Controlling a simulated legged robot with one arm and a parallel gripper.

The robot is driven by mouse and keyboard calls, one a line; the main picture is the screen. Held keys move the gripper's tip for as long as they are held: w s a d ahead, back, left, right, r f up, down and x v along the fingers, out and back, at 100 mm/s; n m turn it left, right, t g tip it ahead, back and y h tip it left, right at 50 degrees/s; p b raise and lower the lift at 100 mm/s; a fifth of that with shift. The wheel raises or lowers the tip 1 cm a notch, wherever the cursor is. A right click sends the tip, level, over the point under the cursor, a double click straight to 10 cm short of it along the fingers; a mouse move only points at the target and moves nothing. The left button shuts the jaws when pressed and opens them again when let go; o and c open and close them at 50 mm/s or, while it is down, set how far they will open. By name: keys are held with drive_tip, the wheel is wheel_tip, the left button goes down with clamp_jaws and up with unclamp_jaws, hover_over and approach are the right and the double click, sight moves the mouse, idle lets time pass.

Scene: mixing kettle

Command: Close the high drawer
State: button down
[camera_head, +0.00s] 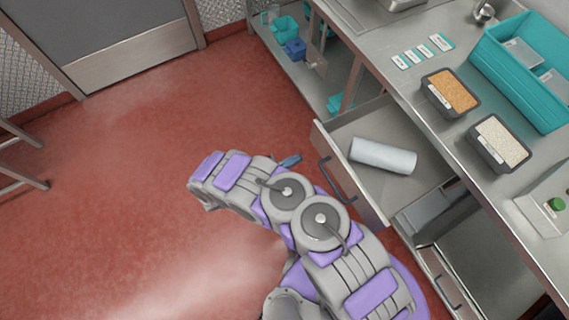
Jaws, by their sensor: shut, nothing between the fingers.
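The high drawer (385,130) under the steel counter is pulled out, its front panel facing left into the room. Its bar handle (337,180) is on that front. A white roll (383,156) lies inside the drawer. My purple and grey arm rises from the bottom right and bends left in front of the drawer. My gripper (290,161) shows only as a small blue-grey tip past the arm, left of the drawer front and apart from it. It is shut and empty; the arm hides the rest of it.
The counter (395,95) holds bins of orange (452,92) and white grains (500,140), a teal tray (520,75) and several labels. Below the high drawer, another compartment (480,265) appears open. Shelves with teal containers stand behind.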

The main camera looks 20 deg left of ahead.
sight(321, 147)
drive_tip(key=b+x, duration=0.1)
drive_tip(key=x, duration=0.7)
drive_tip(key=shift+b, duration=0.3)
